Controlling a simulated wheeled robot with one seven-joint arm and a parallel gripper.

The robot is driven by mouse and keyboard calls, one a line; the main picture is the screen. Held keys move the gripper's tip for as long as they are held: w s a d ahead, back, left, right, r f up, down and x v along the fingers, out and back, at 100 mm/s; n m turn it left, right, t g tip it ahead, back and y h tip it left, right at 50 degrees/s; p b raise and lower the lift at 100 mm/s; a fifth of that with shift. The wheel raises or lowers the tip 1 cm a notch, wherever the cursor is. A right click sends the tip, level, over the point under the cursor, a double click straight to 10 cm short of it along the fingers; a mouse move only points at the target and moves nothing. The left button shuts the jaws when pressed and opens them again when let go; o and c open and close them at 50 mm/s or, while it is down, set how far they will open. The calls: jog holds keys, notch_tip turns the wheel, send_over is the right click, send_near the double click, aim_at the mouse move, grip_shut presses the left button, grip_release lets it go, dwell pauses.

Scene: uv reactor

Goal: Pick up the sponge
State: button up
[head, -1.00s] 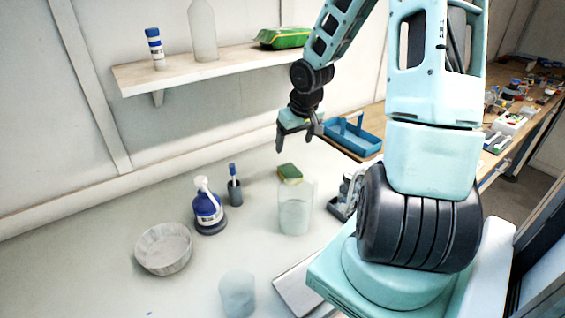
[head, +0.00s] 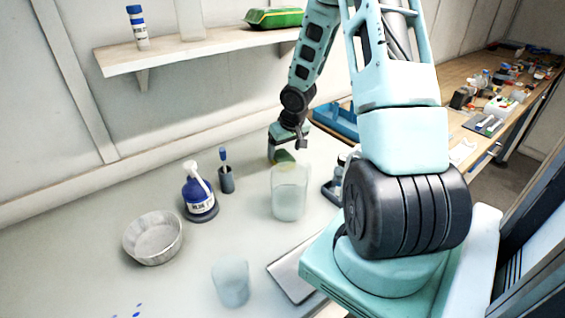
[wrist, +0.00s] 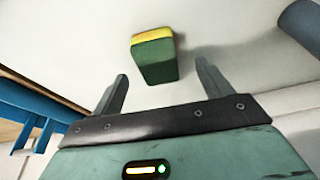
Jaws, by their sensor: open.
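The sponge (wrist: 154,58) is green with a yellow layer and lies on the white counter. In the wrist view it is ahead of my gripper (wrist: 160,84), near the middle of the gap between the two fingers. The fingers are apart and hold nothing. In the head view my gripper (head: 285,155) is low over the counter at the sponge (head: 284,157), which is mostly hidden behind it and a clear container.
A clear container (head: 289,192) stands just in front of the sponge. A blue tray (head: 337,121) is to the right, and it also shows at the left of the wrist view (wrist: 35,122). A pen holder (head: 226,180), blue bottle (head: 198,193) and white bowl (head: 152,238) stand to the left.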

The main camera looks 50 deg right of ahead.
aim_at(283, 156)
jog(key=x, duration=0.4)
jog(key=shift+w+d+f, duration=0.2)
jog(key=shift+d+f, duration=0.15)
jog(key=c, duration=1)
